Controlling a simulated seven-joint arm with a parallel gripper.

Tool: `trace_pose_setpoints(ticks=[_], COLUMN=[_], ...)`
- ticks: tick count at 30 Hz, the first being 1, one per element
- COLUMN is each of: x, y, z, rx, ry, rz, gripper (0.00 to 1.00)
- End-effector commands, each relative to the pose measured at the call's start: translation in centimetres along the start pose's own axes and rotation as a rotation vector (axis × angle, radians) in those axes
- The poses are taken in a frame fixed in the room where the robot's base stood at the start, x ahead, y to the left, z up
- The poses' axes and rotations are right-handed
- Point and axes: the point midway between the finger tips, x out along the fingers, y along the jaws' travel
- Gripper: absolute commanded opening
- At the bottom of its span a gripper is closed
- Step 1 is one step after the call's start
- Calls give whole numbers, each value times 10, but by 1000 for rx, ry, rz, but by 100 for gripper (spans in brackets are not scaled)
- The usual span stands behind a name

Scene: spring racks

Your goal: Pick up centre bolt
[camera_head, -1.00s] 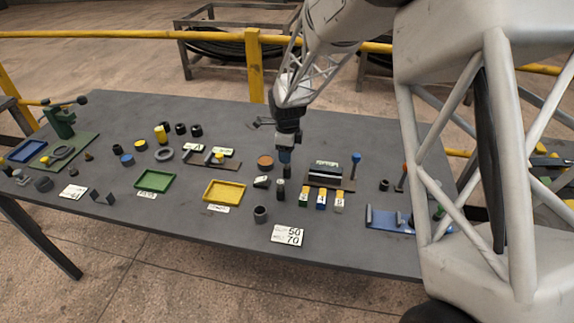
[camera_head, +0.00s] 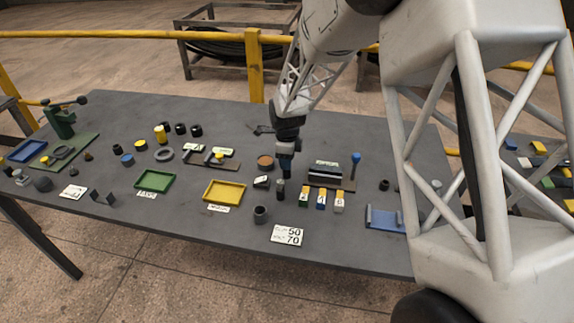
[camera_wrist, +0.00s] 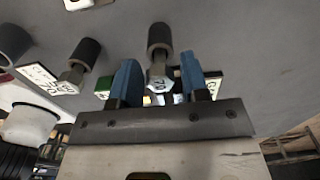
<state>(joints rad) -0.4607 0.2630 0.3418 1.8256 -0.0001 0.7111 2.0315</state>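A bolt (camera_wrist: 157,72) with a pale hexagonal head marked "70" and a dark cylindrical part (camera_wrist: 158,38) shows between my fingers in the wrist view. My gripper (camera_wrist: 159,62) has two blue fingers, open, with a visible gap on each side of the bolt. A second, similar bolt (camera_wrist: 76,70) stands to the left in that view. In the head view my gripper (camera_head: 286,172) points down low over the table, beside a dark upright bolt (camera_head: 280,189). My gripper hides whatever is directly behind it there.
Small numbered blocks (camera_head: 321,200) and a dark rack (camera_head: 325,178) stand just right of my gripper. A yellow tray (camera_head: 207,200) and green tray (camera_head: 139,184) lie to the left. A dark cup (camera_head: 260,214) and a "50 70" card (camera_head: 287,235) are nearer the front edge.

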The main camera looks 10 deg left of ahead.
Motion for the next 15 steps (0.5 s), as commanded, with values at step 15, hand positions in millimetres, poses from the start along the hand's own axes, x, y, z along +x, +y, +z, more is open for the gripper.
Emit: trace_pose_setpoints(ticks=[15], x=[-1], y=[0], z=[0], rx=[0], ry=[0], rz=[0], gripper=[0])
